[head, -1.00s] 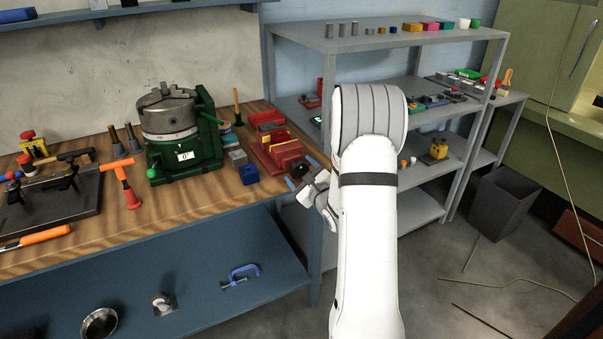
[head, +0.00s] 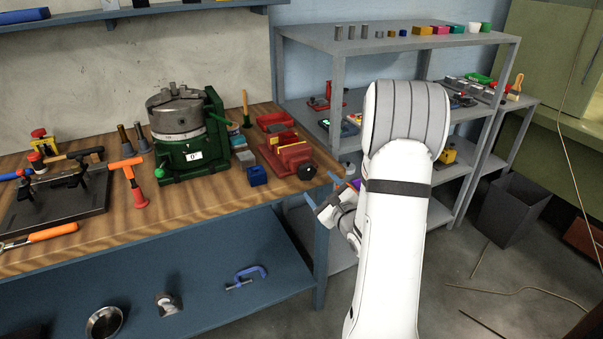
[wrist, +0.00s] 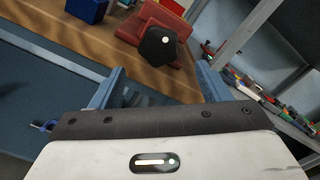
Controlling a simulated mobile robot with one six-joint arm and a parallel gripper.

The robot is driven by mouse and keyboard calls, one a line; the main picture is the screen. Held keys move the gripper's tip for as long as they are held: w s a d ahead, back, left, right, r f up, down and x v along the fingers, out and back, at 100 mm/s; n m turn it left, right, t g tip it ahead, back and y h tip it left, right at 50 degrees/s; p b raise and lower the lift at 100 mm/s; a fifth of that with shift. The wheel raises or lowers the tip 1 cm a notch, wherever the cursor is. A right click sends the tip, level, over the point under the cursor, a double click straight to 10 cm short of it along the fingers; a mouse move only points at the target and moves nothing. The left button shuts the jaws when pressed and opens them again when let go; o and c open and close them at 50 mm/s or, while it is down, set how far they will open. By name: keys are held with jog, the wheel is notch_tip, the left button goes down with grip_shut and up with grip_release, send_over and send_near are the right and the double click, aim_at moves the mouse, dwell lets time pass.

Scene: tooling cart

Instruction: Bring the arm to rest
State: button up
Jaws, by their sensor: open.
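My gripper (head: 322,190) is at the right end of the wooden workbench (head: 220,200), just off its edge, with the white arm reaching up and over from the lower right. In the wrist view my gripper (wrist: 160,85) shows two blue-grey fingers spread wide apart with nothing between them. Beyond the fingers are the bench's edge and a red vise (wrist: 165,25) with a black knob (wrist: 162,47). The red vise also shows in the head view (head: 290,157). The arm hides part of the grey shelf unit.
A green rotary table with a chuck (head: 185,130) and a blue block (head: 257,176) stand on the bench. A grey shelf unit (head: 400,42) with small parts stands behind my arm. A dark bin (head: 510,210) is on the floor at right.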

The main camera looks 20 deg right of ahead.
jog(key=s+a+r+n+g+h+p, duration=0.25)
jog(key=s+a+r+n+g, duration=0.45)
jog(key=n, duration=0.7)
jog(key=s+a+r+n+g+y+p, duration=0.1)
jog(key=s+a+n+g, duration=0.3)
jog(key=s, duration=0.5)
jog(key=s+a+r+n+g+y, duration=0.1)
jog(key=s+a+r+n+g, duration=0.2)
jog(key=s+a+n, duration=0.5)
jog(key=shift+s+a+n+g+p, duration=0.4)
jog(key=shift+s+n+g, duration=0.3)
jog(key=shift+s+n, duration=0.55)
